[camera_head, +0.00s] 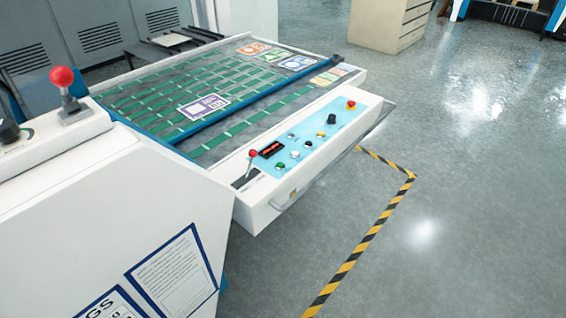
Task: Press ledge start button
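A light blue control panel (318,136) lies along the near ledge (262,205) of the white machine. Its buttons include a green button (280,166) near the left end, a white button (295,154), a yellow-orange button (321,134), a black knob (332,119) and a red button on a yellow base (351,104) at the far end. A red-knobbed lever (252,154) stands at the panel's left end beside a small dark display (271,150). Labels are too small to read, so I cannot tell which button is start. Neither of my grippers is in view.
A white machine housing (120,215) with a larger red-knobbed lever (62,78) fills the near left. Yellow-black floor tape (362,245) runs right of the ledge. The grey floor (460,200) there is clear. A beige cabinet (388,25) stands behind.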

